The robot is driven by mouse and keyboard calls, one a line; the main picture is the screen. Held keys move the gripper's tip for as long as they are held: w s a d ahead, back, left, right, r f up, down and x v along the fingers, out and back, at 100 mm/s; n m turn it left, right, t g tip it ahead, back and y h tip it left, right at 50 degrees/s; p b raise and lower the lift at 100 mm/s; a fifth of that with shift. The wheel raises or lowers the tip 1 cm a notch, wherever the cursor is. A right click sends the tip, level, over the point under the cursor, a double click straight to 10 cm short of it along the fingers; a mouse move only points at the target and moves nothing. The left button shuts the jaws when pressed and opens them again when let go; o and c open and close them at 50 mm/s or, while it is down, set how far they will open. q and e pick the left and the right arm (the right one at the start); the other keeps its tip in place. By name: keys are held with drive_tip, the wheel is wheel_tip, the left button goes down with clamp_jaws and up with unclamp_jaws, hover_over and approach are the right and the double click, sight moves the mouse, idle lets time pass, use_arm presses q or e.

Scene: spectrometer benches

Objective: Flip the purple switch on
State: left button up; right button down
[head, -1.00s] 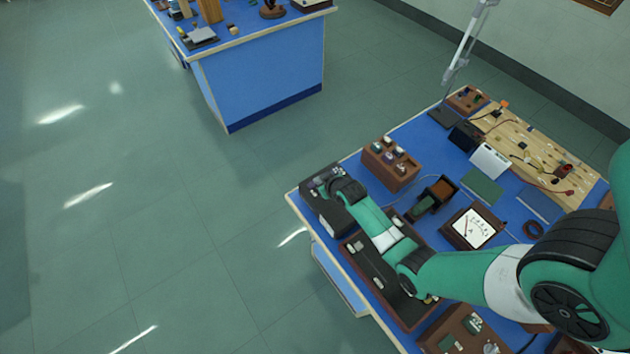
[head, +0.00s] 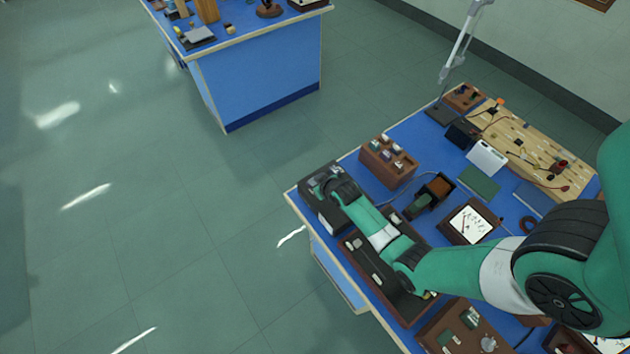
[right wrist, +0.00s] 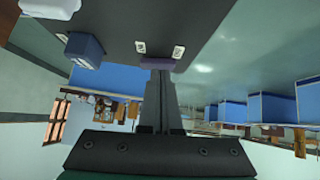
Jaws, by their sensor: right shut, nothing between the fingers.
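The purple switch (right wrist: 156,62) shows in the right wrist view as a small purple bar on a dark panel (right wrist: 110,25), between two small white labels. My right gripper (right wrist: 160,76) is shut and empty, and its fingertips are right at the switch. I cannot tell whether they touch it, and they hide part of it. In the head view, my right gripper (head: 328,182) is over the top of a black box (head: 322,212) at the table's near left corner. The switch's on or off position cannot be made out. My left gripper is not in view.
A brown box with several knobs (head: 388,163) stands just right of the black box. A long dark tray (head: 378,272) lies under my right arm. An analogue meter (head: 470,224) and a wooden board (head: 525,150) are farther right. Open floor lies left of the table.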

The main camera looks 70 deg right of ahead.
drive_tip(key=r+p, duration=0.1)
drive_tip(key=r, duration=0.1)
drive_tip(key=r+p, duration=0.1)
drive_tip(key=p, duration=0.1)
drive_tip(key=r+p, duration=0.2)
drive_tip(key=shift+w+a+r, duration=0.15)
drive_tip(key=shift+a+r, duration=0.1)
drive_tip(key=shift+r, duration=0.05)
use_arm(q)
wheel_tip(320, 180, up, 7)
drive_tip(key=p, duration=0.2)
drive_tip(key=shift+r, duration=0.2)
use_arm(e)
drive_tip(key=f+v, duration=0.1)
drive_tip(key=v, duration=0.8)
drive_tip(key=shift+s+a, duration=0.2)
drive_tip(key=shift+a, duration=0.2)
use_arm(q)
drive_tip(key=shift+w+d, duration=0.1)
